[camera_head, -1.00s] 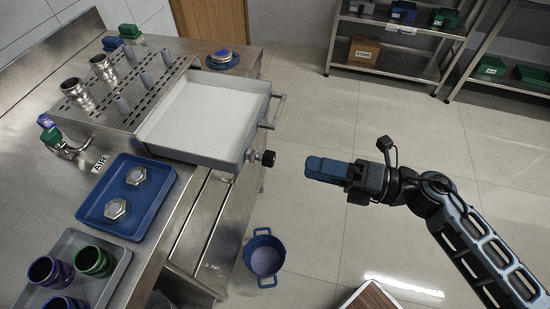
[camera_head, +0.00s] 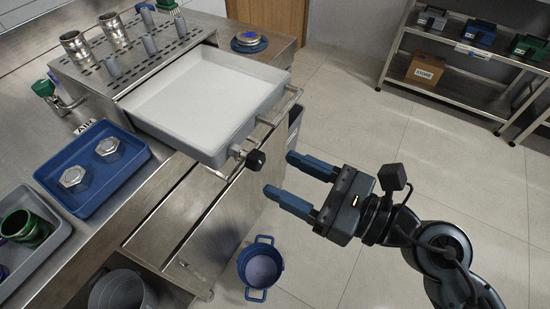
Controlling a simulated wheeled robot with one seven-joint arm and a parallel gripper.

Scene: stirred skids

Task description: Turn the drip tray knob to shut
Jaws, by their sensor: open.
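The drip tray (camera_head: 203,100) is pulled out from under a perforated metal rack. It looks empty, with a pale inside and a grey rim. A black knob (camera_head: 255,160) sticks out on a short metal stem at the tray's front near corner. Whether the knob stands open or shut cannot be told. My gripper (camera_head: 277,178) is open and empty, with two blue fingers pointing left toward the knob. The fingertips are just right of the knob, one farther back and one nearer, and look apart from it.
A bar handle (camera_head: 280,107) runs along the tray's front. A blue tray (camera_head: 90,195) with two hex nuts lies on the bench. A blue bucket (camera_head: 260,266) stands on the floor below my gripper. Shelves (camera_head: 465,65) stand at the back right. The floor between is clear.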

